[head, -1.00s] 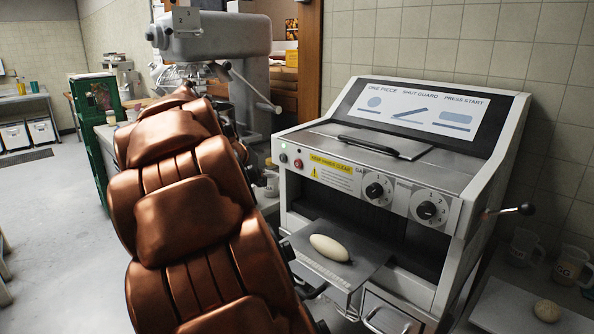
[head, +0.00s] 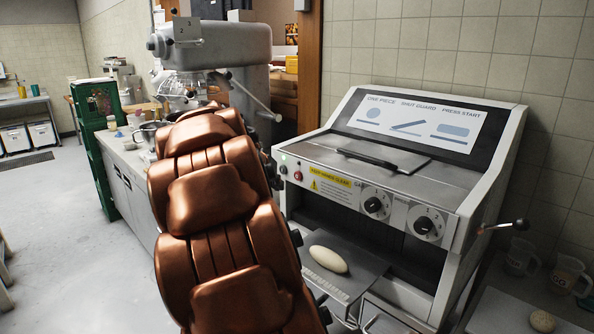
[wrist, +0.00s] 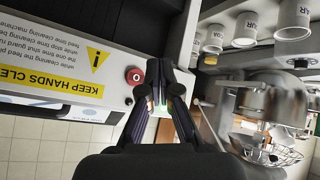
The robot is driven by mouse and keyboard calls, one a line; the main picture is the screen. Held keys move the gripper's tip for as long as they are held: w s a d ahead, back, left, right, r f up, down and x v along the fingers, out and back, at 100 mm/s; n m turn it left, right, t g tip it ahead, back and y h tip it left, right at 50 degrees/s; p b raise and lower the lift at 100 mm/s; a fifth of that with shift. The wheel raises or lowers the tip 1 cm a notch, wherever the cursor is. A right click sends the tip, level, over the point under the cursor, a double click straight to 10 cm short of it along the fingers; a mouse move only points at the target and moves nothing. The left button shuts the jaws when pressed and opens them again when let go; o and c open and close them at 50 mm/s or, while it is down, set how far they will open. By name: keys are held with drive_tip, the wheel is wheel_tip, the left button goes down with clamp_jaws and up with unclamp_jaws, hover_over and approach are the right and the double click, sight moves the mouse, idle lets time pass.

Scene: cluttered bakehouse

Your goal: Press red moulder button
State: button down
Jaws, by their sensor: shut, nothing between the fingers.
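The red moulder button (head: 298,176) is a small round knob on the left front panel of the white moulder (head: 470,210). A green button (head: 283,169) sits just left of it. In the wrist view the red button (wrist: 135,76) lies beside the yellow warning label, just left of my fingertips. My gripper (wrist: 159,72) is shut and empty, with its fingertips close to the panel edge. I cannot tell whether they touch it; they appear beside the red button, not on it. In the head view my copper arm hides most of the gripper.
Two dials (head: 376,203) and a lever (head: 507,226) are on the moulder. A dough piece (head: 328,259) lies on its feed tray. A mixer (head: 215,60) stands behind my arm, with a bench (head: 130,185) at left.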

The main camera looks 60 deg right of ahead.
sight(297, 176)
drive_tip(key=shift+s+d, duration=0.25)
drive_tip(key=shift+d, duration=0.7)
drive_tip(key=shift+s+d, duration=0.25)
drive_tip(key=shift+d, duration=0.65)
drive_tip(key=shift+d, duration=0.1)
drive_tip(key=shift+s+d+b, duration=0.15)
drive_tip(key=shift+d+b, duration=0.15)
drive_tip(key=shift+b, duration=0.1)
drive_tip(key=shift+s+d, duration=0.1)
drive_tip(key=shift+d, duration=0.3)
idle(0.8)
drive_tip(key=shift+a+b, duration=0.15)
drive_tip(key=shift+b, duration=0.2)
drive_tip(key=shift+w+a+b, duration=0.25)
drive_tip(key=shift+a+b, duration=0.3)
drive_tip(key=shift+a, duration=0.15)
drive_tip(key=shift+a, duration=0.1)
